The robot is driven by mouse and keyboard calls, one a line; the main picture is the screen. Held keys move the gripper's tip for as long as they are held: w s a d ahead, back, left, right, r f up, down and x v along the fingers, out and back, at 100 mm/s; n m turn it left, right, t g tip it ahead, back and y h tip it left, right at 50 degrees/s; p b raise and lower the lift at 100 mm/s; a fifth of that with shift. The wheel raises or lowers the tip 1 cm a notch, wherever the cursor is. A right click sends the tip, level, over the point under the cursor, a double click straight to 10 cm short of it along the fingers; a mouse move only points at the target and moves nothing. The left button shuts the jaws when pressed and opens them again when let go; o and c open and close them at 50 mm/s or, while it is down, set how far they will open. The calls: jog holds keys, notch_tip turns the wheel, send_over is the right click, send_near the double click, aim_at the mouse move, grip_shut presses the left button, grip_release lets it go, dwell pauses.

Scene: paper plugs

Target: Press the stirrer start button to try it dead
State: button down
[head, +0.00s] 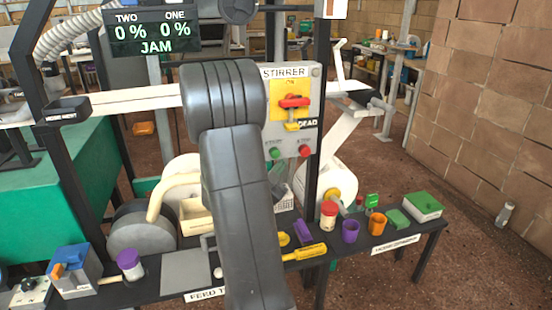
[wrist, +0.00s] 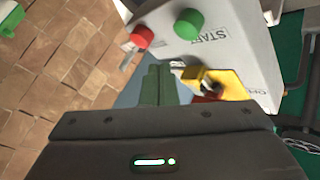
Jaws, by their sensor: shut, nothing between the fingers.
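The grey stirrer box (head: 312,85) stands behind my arm in the head view. In the wrist view, the green start button (wrist: 188,23) lies beyond my gripper (wrist: 157,70), whose fingers are shut and empty, apart from the button. My arm hides the gripper in the head view.
A display (head: 152,32) reads 0 %, 0 % and JAM. The black bench (head: 345,252) below holds a yellow tool (head: 305,252), a purple cup (head: 350,231), an orange cup (head: 376,223) and a red-lidded jar (head: 328,215). A brick wall (head: 490,110) stands at right.

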jog(key=shift+s+d, duration=0.2)
jog(key=shift+s, duration=0.35)
jog(key=shift+s+d, duration=0.15)
jog(key=shift+s, duration=0.35)
jog(key=w+p, duration=0.2)
jog(key=p, duration=0.1)
jog(key=shift+w+a+r, duration=0.1)
jog(key=shift+a+r, duration=0.1)
jog(key=shift+a, duration=0.2)
jog(key=shift+p, duration=0.6)
jog(key=s+d+b, duration=0.2)
jog(key=s+b, duration=0.1)
jog(key=s, duration=0.3)
jog(key=shift+f, duration=0.2)
